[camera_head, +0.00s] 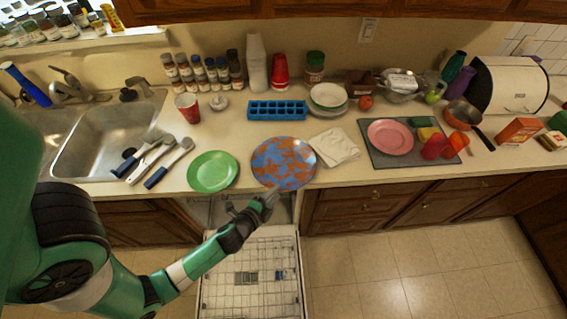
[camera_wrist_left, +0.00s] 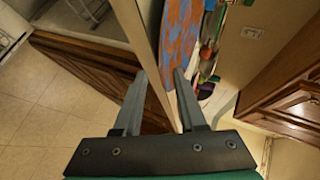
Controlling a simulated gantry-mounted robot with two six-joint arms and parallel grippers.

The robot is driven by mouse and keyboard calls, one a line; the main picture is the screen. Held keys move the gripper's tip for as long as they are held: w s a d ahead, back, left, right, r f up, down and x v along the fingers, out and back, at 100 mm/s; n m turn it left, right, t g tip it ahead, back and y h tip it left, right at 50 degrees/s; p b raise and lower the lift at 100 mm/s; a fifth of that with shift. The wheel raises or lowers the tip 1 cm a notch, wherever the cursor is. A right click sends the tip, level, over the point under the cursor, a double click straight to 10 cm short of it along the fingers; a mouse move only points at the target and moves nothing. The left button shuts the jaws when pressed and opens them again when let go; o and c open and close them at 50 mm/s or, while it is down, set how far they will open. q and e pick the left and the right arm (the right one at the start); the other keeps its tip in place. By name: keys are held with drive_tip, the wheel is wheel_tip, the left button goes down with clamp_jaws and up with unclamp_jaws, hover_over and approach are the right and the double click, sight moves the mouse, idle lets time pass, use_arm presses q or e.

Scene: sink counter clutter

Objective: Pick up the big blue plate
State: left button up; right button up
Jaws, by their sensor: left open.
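The big blue plate (camera_head: 284,160) lies on the counter near its front edge, blue with orange-brown patches. It also shows in the left wrist view (camera_wrist_left: 181,42), partly cut off at the top. My left gripper (camera_head: 272,191) is at the plate's near rim, by the counter's front edge. In the left wrist view its two fingers (camera_wrist_left: 160,72) are apart with nothing held, and the counter edge runs up between them. Whether a finger touches the plate or counter is unclear. My right gripper is in neither view.
A green plate (camera_head: 213,171) lies just left of the blue plate. A white cloth (camera_head: 334,146) is to its right and a blue ice tray (camera_head: 277,110) behind it. Below, an open dishwasher rack (camera_head: 250,275) stands out from the cabinets.

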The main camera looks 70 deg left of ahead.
sight(286, 183)
use_arm(q)
drive_tip(key=x, duration=0.3)
drive_tip(key=shift+w+a, duration=0.25)
clamp_jaws()
idle(1.0)
